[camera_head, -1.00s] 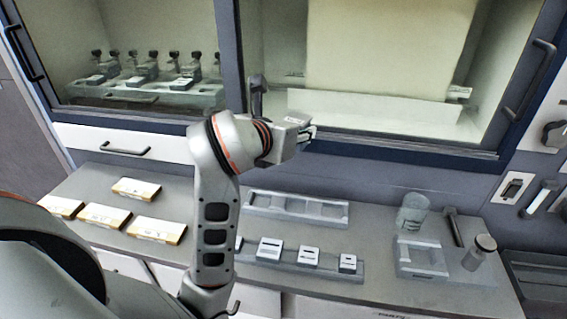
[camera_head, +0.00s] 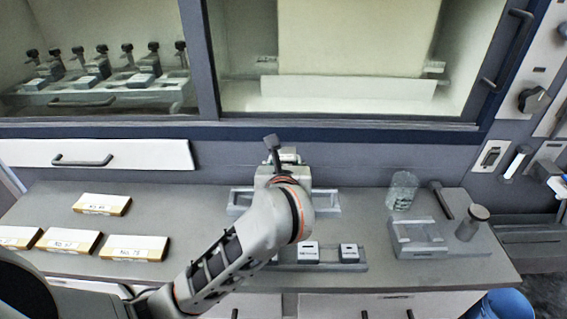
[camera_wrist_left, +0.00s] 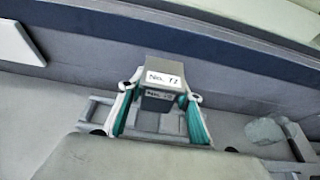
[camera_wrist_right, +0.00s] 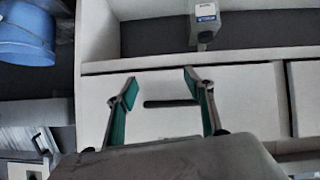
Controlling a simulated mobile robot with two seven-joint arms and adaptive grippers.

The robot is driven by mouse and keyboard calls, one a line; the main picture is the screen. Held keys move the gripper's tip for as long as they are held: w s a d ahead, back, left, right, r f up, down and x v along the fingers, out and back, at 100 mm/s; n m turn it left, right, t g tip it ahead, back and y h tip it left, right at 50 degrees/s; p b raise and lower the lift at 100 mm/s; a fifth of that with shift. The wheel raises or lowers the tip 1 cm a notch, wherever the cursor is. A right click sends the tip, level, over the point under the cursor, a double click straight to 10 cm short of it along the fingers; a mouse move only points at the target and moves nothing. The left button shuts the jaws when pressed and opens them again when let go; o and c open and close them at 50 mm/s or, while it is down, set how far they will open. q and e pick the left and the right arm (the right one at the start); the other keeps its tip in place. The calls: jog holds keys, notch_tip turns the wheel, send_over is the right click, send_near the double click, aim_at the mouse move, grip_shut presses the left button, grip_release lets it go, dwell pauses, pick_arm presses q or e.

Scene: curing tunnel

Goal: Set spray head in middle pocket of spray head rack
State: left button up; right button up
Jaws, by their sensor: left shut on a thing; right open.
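My left gripper (camera_wrist_left: 160,112) is shut on a grey block-shaped spray head (camera_wrist_left: 165,68), labelled roughly "No. 12". In the head view the left gripper (camera_head: 284,166) is at the back of the bench, with the spray head's dark stem (camera_head: 272,150) sticking up. A long grey pocketed tray, seemingly the spray head rack (camera_head: 327,203), lies beneath it; my arm hides its middle. The tray's frame (camera_wrist_left: 98,102) also shows below the fingers in the left wrist view; the spray head appears above it. My right gripper (camera_wrist_right: 160,85) is open and empty, facing a drawer front.
A strip with small labelled blocks (camera_head: 308,252) lies in front of the tray. Right of it are a glass jar (camera_head: 402,190), a grey holder (camera_head: 418,250) and a round-topped cylinder (camera_head: 472,222). Labelled boxes (camera_head: 102,204) lie left. A blue bucket (camera_wrist_right: 24,40) shows in the right wrist view.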

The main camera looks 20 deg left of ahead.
pick_arm(q)
jog(key=shift+f+b, duration=1.95)
jog(key=shift+f, duration=0.35)
jog(key=shift+f+b, duration=1.05)
jog(key=shift+f, duration=0.15)
jog(key=shift+f+b, duration=1.15)
jog(key=shift+f, duration=0.35)
jog(key=o, duration=1.4)
jog(key=shift+o, duration=0.5)
jog(key=shift+f, duration=0.15)
